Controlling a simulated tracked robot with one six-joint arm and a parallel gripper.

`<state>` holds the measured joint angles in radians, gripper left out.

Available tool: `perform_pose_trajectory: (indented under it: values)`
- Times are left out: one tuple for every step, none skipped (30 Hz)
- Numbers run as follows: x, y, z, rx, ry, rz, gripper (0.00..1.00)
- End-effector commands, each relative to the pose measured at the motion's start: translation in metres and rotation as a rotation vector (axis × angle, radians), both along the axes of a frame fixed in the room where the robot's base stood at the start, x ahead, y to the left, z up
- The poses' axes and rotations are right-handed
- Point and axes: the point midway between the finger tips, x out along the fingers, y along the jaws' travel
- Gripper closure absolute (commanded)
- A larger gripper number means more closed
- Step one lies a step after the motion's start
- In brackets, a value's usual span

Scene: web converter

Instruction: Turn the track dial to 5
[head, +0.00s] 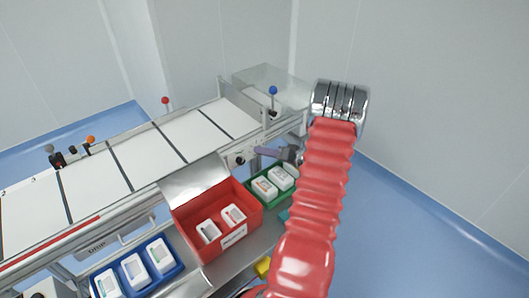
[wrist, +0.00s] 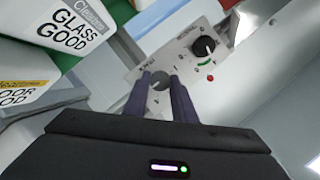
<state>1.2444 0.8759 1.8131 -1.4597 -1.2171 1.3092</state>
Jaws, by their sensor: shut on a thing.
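In the wrist view, a grey round dial (wrist: 159,81), which I take for the track dial, sits on a pale control panel (wrist: 140,74). The lettering and marks around it are too small to read surely, so its setting cannot be told. My gripper (wrist: 163,80) has its two dark purple fingers on either side of this dial and is shut on it. In the head view, my gripper (head: 259,151) reaches the panel from the right, and its fingers hide the gripped dial.
A second, black dial (wrist: 203,47) with a green arc is above right of the gripped one, and a red button or lamp (wrist: 210,78) is below it. A red bin (head: 247,207), a green tray (head: 252,193) and a blue tray (head: 178,268) hold white packs below the conveyor (head: 140,155).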

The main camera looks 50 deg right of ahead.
Motion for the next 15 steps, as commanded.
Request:
perform_pose_trajectory:
  values:
    - [-0.0012, -0.0023, -0.0008, 0.0, 0.002, -0.007, 0.98]
    - [-0.0012, -0.0024, -0.0009, 0.0, 0.002, -0.007, 0.98]
    - [-0.0012, -0.0024, -0.0008, 0.0, 0.003, -0.007, 0.98]
    - [-0.0013, -0.0026, -0.0008, 0.0, 0.003, -0.008, 0.98]
    - [-0.0013, -0.0026, -0.0008, 0.0, 0.003, -0.008, 0.75]
    - [-0.0013, -0.0027, -0.0007, -0.001, 0.002, -0.008, 0.72]
    - [-0.0012, -0.0026, -0.0006, -0.001, 0.002, -0.008, 0.7]
    - [-0.0012, -0.0025, -0.0005, -0.001, 0.002, -0.006, 0.68]
    - [-0.0011, -0.0022, -0.0004, -0.001, 0.002, -0.006, 0.65]
    - [-0.001, -0.0022, -0.0004, -0.001, 0.002, -0.006, 0.63]
    - [-0.0009, -0.0019, -0.0003, -0.002, 0.002, -0.005, 0.61]
    - [-0.0008, -0.0019, -0.0003, -0.002, 0.002, -0.005, 0.58]
    - [-0.0008, -0.0017, -0.0002, -0.001, 0.001, -0.005, 0.57]
    - [-0.0007, -0.0016, -0.0002, -0.001, 0.002, -0.004, 0.57]
    - [-0.0006, -0.0015, -0.0001, -0.001, 0.002, -0.004, 0.57]
